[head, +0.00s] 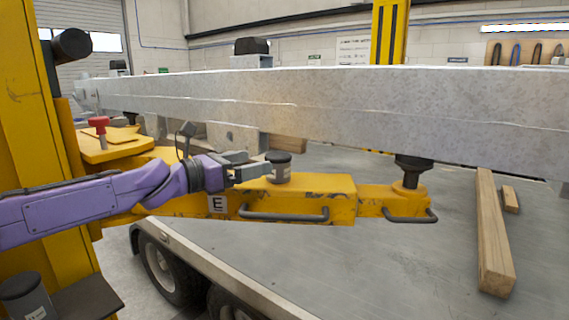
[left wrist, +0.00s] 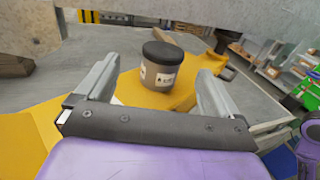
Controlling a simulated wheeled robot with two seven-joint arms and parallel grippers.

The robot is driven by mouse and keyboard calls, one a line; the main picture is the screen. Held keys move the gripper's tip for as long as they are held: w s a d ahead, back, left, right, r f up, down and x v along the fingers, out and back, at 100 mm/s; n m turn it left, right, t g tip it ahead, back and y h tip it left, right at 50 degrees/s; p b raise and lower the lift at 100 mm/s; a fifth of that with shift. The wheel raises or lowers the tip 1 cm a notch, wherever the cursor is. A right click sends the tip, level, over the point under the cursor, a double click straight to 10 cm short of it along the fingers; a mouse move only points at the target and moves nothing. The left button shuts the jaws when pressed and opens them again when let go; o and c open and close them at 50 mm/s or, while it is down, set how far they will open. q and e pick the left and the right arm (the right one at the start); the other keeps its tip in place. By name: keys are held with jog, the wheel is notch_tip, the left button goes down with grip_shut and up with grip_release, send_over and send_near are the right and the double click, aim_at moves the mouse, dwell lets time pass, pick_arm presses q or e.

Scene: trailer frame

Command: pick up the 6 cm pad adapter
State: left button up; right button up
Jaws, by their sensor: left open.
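A short grey cylindrical pad adapter (head: 279,171) with a black top stands upright on the yellow lift arm (head: 330,188). In the left wrist view the adapter (left wrist: 160,68) carries pale labels, too small to read, so its size cannot be told. My left gripper (head: 262,169) is open, reaching in from the left just at the adapter. In the left wrist view its two fingers (left wrist: 158,82) point forward on either side of the adapter, with a gap at each side. My right gripper is not in view.
A long grey trailer beam (head: 330,100) runs close above and behind the adapter. A dark pad (head: 412,168) stands at the arm's end under the beam. A handle (head: 285,217) juts from the arm's front. Another grey cylinder (head: 27,299) stands lower left. Timber (head: 493,235) lies right.

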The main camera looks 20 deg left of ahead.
aim_at(284, 154)
pick_arm(q)
jog(key=x, duration=0.4)
jog(key=shift+d+r, duration=0.2)
jog(key=shift+d, duration=0.15)
jog(key=x, duration=0.5)
jog(key=shift+w+f, duration=0.1)
jog(key=shift+f, duration=0.05)
jog(key=shift+w+d, duration=0.1)
jog(key=shift+d, duration=0.1)
jog(key=shift+a, duration=0.15)
jog(key=c, duration=1.4)
